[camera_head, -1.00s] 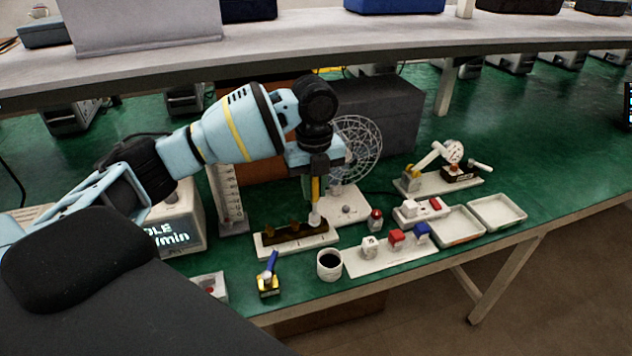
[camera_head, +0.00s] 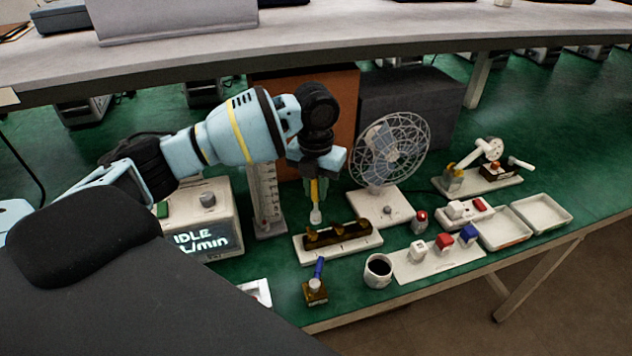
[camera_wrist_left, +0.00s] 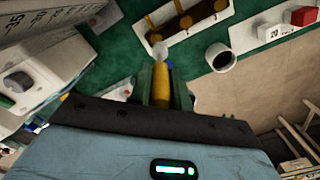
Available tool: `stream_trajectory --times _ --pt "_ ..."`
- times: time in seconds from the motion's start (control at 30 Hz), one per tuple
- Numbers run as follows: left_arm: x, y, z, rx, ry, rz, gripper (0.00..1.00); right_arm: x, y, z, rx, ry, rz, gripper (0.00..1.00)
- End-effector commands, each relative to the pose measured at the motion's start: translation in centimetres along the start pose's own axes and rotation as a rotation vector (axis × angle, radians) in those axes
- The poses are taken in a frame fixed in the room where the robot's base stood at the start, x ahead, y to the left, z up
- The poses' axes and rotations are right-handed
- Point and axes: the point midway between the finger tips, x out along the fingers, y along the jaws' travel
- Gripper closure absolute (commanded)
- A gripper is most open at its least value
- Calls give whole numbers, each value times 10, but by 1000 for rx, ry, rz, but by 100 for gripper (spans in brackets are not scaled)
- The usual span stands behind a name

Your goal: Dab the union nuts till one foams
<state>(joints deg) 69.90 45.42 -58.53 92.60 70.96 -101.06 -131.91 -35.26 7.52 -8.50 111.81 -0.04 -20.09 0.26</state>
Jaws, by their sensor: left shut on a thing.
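My left gripper (camera_head: 318,183) is shut on a dabber with a yellow handle (camera_wrist_left: 161,84) and a white tip (camera_head: 316,215). The dabber hangs nearly upright, tip down. A dark brown manifold (camera_head: 340,238) with several brass union nuts lies on a white base (camera_head: 318,256). The white tip is near the manifold's left end and appears apart from the nuts. In the left wrist view the tip (camera_wrist_left: 160,50) shows beside the manifold's base (camera_wrist_left: 168,42). The nuts are too small to tell whether any foam is on them. My right gripper is not in view.
An amber bottle (camera_head: 315,294) with a blue top and a mug of dark liquid (camera_head: 378,270) stand in front. A fan (camera_head: 382,205) stands behind right, a flow meter box (camera_head: 200,222) left. Coloured blocks (camera_head: 444,243) and empty trays (camera_head: 541,213) are to the right.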

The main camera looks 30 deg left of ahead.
Motion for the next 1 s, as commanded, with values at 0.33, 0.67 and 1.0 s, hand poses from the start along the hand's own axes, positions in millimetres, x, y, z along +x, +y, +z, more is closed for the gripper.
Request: stream_trajectory --times 0.33,0.67,1.0 --pt "3 0 0 66 -2 -1 100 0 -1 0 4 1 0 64" --pt "11 0 0 65 1 0 100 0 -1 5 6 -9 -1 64" --pt "38 0 0 64 5 1 100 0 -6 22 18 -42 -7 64"
